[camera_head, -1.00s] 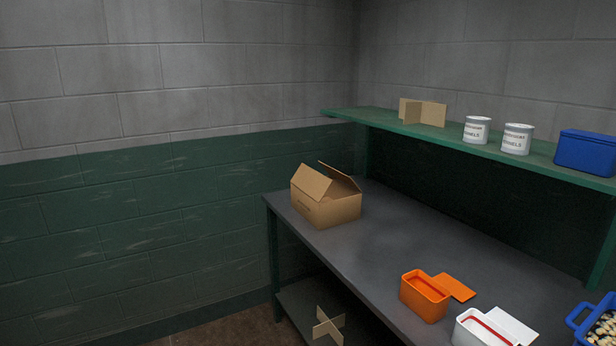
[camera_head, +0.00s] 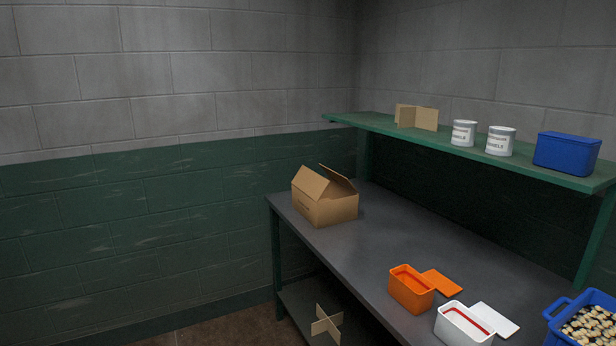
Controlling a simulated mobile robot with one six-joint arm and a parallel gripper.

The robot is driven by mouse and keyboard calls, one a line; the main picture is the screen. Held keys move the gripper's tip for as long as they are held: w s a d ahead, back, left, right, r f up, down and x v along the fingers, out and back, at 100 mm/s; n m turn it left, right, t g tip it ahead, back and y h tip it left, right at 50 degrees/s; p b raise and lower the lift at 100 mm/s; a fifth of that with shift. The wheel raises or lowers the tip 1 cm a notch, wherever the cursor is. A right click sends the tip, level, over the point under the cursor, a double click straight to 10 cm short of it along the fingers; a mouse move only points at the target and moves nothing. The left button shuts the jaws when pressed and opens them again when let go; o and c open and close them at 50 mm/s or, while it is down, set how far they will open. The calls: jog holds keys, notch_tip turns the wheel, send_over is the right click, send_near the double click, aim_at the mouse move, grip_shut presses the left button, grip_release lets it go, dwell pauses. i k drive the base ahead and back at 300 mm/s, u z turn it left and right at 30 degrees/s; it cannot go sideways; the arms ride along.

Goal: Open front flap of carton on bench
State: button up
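A brown cardboard carton (camera_head: 331,211) sits at the far left end of the dark grey bench (camera_head: 390,235). One flap on its left side (camera_head: 310,183) slopes up, and another on the right (camera_head: 338,180) is tilted up over the top. Which of these is the front flap I cannot tell. The inside of the carton is mostly hidden. My gripper and arm are not in view.
An orange box (camera_head: 412,292), a white box (camera_head: 463,327) and a blue crate of pale pieces (camera_head: 588,322) stand on the near bench. The green shelf (camera_head: 400,133) holds a cardboard divider (camera_head: 417,117), two white cans (camera_head: 500,140) and a blue box (camera_head: 567,153). Another divider (camera_head: 326,322) is below. The bench middle is clear.

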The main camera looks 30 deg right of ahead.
aim_at(311, 184)
jog(key=z, duration=0.1)
jog(key=i, duration=0.95)
jog(key=u, duration=0.05)
